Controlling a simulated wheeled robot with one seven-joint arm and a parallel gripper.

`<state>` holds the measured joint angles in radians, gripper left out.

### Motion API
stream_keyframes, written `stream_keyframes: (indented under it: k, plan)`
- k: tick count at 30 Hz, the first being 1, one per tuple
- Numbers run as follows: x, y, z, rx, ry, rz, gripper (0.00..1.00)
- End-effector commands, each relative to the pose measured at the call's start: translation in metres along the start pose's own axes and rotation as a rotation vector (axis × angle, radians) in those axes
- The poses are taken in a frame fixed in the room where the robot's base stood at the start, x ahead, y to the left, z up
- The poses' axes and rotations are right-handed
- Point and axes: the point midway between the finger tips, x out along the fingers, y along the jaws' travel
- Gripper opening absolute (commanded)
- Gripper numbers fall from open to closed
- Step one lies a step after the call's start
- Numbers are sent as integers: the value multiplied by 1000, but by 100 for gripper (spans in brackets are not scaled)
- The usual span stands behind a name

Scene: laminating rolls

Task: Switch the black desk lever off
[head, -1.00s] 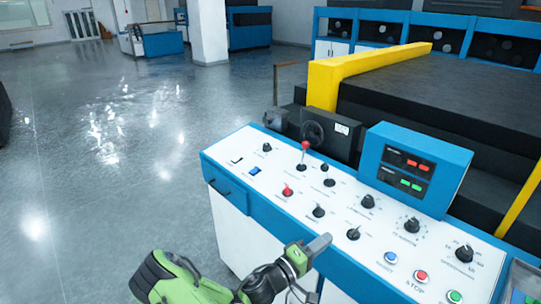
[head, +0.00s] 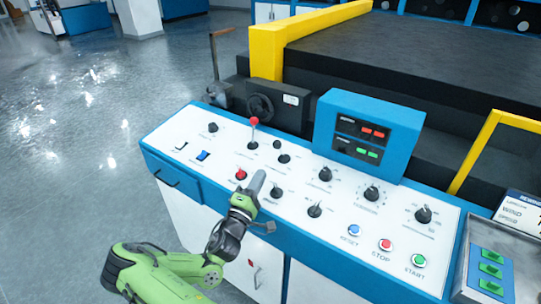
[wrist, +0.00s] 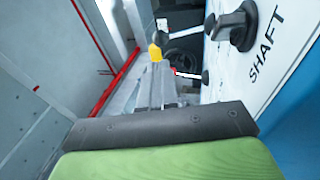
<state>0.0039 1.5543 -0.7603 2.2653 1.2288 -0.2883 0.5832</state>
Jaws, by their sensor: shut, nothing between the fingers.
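The white sloping control desk (head: 330,245) carries several black lever-like knobs. A red-balled lever (head: 253,131) stands upright further right. I cannot tell surely which control is the black desk lever. My gripper (head: 257,183) is shut and empty, over the front-left part of the desk near a red button (head: 241,175) and a black knob (head: 277,193). Contact cannot be told. In the wrist view, a black knob (wrist: 236,24) marked SHAFT is close on the right.
A blue display box (head: 369,138) stands at the desk's back. Behind are a black handwheel (head: 260,107) and a yellow guard bar (head: 265,53). RESET, STOP and START buttons (head: 386,245) are at the right front. The floor (head: 70,130) to the left is clear.

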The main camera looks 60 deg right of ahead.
Motion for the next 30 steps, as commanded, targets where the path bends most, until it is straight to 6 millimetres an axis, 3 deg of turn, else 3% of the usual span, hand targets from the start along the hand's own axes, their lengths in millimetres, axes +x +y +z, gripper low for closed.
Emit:
stream_keyframes:
  k: [6,12,30]
  plan:
    - [49,1,1,5,-2,1,0]
    - [80,0,1,2,-2,-1,0]
    - [89,4,0,5,0,-25,0]
